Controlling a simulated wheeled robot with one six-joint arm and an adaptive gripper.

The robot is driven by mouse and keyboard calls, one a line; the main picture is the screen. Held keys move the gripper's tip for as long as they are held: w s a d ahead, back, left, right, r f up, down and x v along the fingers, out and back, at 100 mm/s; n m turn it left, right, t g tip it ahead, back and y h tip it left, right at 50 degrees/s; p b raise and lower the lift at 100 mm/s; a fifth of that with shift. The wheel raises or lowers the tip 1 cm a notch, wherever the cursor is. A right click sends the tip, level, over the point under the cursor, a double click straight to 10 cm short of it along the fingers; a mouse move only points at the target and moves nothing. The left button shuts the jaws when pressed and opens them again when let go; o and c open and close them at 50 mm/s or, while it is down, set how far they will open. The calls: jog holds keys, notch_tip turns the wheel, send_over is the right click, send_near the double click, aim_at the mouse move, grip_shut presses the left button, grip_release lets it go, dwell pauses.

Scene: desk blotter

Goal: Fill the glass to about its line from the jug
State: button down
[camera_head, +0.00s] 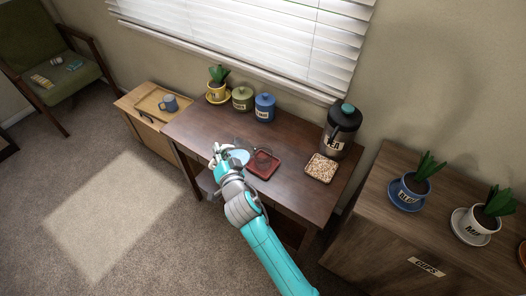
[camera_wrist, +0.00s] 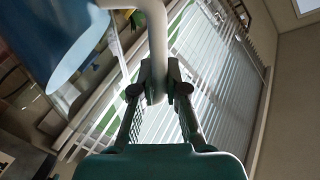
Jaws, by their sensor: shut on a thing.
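My gripper (camera_head: 219,152) is over the front part of the dark wooden table. In the wrist view its fingers (camera_wrist: 160,92) are shut on the pale handle (camera_wrist: 156,45) of the jug. The jug's blue and whitish body (camera_wrist: 50,40) fills the upper left of that view. In the head view the jug (camera_head: 239,156) is small and pale blue, just right of the fingers. A clear glass (camera_head: 263,155) appears right beside the jug, at the red square tray (camera_head: 264,170). The glass's line and any liquid level are too small to make out.
A beige square dish (camera_head: 322,168) and a dark labelled dispenser (camera_head: 341,130) stand at the table's right. Green (camera_head: 243,99) and blue (camera_head: 265,107) canisters and a yellow potted plant (camera_head: 217,90) line the back. The table's middle left is clear.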

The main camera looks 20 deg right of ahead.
aim_at(212, 161)
jog(key=shift+w+d+r+m+y+p, duration=0.15)
jog(key=shift+d+r+m+p, duration=0.25)
jog(key=shift+d+r+m, duration=0.25)
jog(key=shift+w+d+r+m+y+p, duration=0.15)
jog(key=shift+d+r+m+p, duration=0.3)
jog(key=shift+r+m, duration=0.3)
dwell(4.0)
jog(key=shift+s+a+f+n, duration=0.2)
jog(key=shift+a+f+n, duration=0.6)
jog(key=shift+f+n, duration=0.1)
jog(key=shift+s+a+f+n, duration=0.15)
jog(key=shift+a+f+n, duration=0.6)
jog(key=shift+f+n, duration=0.15)
jog(key=shift+s+a+f+n+h+b, duration=0.15)
jog(key=shift+a+f+n+h, duration=0.1)
jog(key=shift+a+n, duration=0.3)
jog(key=shift+s+a+f+n+h+b, duration=0.15)
jog(key=shift+a+n+h, duration=0.15)
jog(key=shift+a, duration=0.35)
jog(key=a+f+n+t+b, duration=0.1)
jog(key=a+f+n, duration=0.3)
jog(key=n, duration=0.1)
jog(key=shift+s+a, duration=0.3)
jog(key=shift+f+h, duration=0.1)
jog(key=shift+h, duration=0.15)
